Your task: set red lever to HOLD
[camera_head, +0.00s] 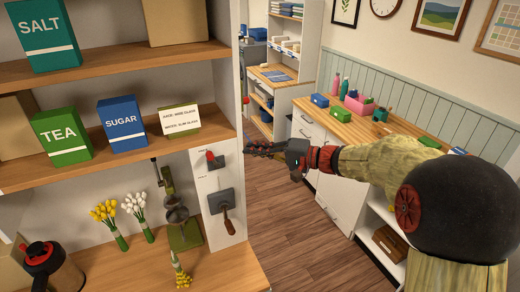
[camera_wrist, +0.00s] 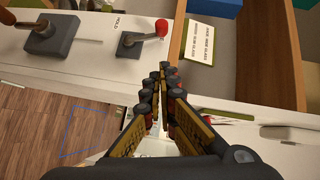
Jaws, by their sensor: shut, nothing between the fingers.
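The red lever (camera_head: 211,157) is on a narrow white panel (camera_head: 203,185) at the shelf unit's right end. In the wrist view its red knob (camera_wrist: 162,27) points right, away from the dark base (camera_wrist: 132,46). A HOLD label (camera_wrist: 118,23) is left of the base, on the side opposite the knob. My gripper (camera_head: 250,148) is right of the panel in the head view, apart from the lever. In the wrist view my gripper (camera_wrist: 158,76) has its fingers together and empty, below the knob.
A second lever with a brown handle (camera_head: 228,222) on a grey plate is below the red one. Boxes and a label card (camera_head: 179,120) stand on the shelf to the left. Flowers (camera_head: 136,207) and a green-based device (camera_head: 185,236) stand lower. Open floor (camera_head: 290,215) is to the right.

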